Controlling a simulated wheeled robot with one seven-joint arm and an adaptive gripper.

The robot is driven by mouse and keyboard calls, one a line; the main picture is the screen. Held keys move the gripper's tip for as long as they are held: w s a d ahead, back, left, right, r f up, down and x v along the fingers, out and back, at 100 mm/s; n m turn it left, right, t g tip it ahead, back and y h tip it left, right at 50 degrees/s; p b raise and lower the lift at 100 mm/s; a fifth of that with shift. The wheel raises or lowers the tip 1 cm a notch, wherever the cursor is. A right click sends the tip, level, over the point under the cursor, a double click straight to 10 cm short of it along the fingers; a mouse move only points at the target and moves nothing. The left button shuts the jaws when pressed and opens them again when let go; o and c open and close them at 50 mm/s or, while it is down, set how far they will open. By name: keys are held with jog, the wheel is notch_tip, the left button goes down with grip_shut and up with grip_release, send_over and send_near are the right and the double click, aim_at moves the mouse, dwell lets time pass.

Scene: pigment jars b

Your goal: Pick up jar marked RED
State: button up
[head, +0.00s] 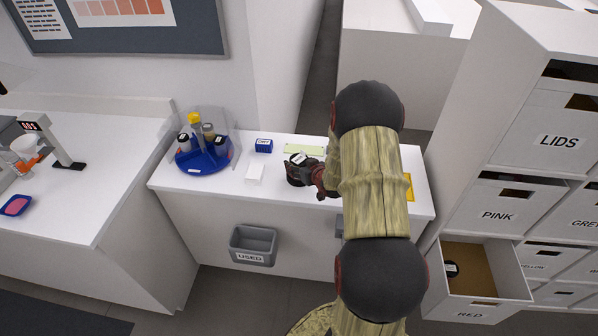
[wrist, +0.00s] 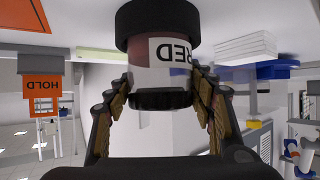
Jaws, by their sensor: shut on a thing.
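The jar marked RED (wrist: 165,52) is between the fingers of my gripper (wrist: 160,92) in the wrist view. It has a white label reading RED, a reddish body and black ends. The wrist picture is upside down, and the label is turned the same way as the HOLD sign. In the head view the dark jar (head: 297,172) is at the white counter, left of my arm. My gripper (head: 318,183) is shut on it from the right. I cannot tell whether its base touches the counter.
A blue round rack (head: 205,163) with several jars stands at the counter's left. The grey USED bin (head: 253,245) hangs in front. The RED drawer (head: 480,310) is open, with a black-topped jar (head: 452,269) inside.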

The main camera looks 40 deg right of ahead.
jog(key=shift+c, duration=1.2)
